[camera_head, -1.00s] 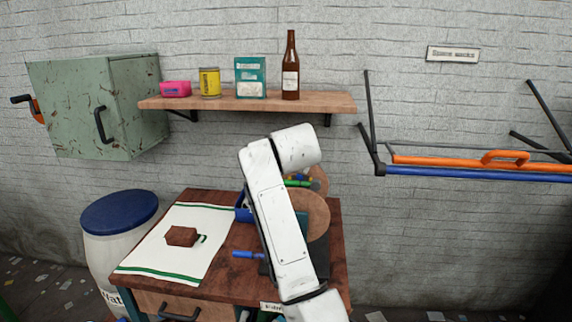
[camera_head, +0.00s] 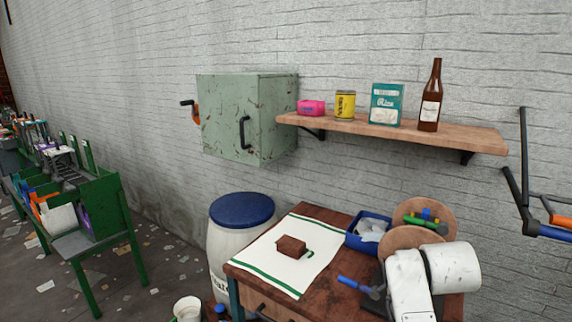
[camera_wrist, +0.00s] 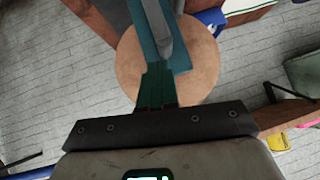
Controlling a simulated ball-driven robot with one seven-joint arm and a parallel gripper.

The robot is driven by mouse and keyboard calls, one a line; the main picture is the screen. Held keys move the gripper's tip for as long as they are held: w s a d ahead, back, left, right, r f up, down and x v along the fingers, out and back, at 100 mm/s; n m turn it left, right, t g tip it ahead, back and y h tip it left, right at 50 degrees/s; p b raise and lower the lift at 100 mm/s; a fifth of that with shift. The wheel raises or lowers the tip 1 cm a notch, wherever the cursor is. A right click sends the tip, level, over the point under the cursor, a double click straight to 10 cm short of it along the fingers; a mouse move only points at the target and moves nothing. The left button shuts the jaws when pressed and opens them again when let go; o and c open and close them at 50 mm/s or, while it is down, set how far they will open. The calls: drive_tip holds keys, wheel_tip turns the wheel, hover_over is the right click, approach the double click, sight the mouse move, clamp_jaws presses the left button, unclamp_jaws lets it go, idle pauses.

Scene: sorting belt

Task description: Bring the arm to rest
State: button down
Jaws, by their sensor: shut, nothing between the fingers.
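My white arm (camera_head: 410,285) shows folded at the lower right of the head view, over the right part of the wooden table (camera_head: 335,290). Its gripper end is hidden there. In the wrist view my gripper (camera_wrist: 158,85) is shut and empty, its teal fingers close together. A round wooden disc (camera_wrist: 195,65) lies behind the fingers in that view; I cannot tell the gap to it.
On the table are a white cloth (camera_head: 275,260) with a brown block (camera_head: 291,246), a blue bin (camera_head: 358,238) and a blue-handled tool (camera_head: 355,284). A shelf (camera_head: 470,136), green cabinet (camera_head: 225,125) and blue-lidded barrel (camera_head: 240,240) stand behind. A green-framed stand (camera_head: 105,210) is left.

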drive_tip(key=s+a+f+n+g+y, duration=0.1)
drive_tip(key=s+f+n+g+y, duration=0.2)
drive_tip(key=s+f, duration=1.55)
drive_tip(key=s+a+f+n+g, duration=0.1)
drive_tip(key=s+f+g, duration=0.1)
drive_tip(key=s, duration=1.1)
drive_tip(key=s+a+f+n+g, duration=0.2)
drive_tip(key=s, duration=1)
drive_tip(key=shift+s+g, duration=0.4)
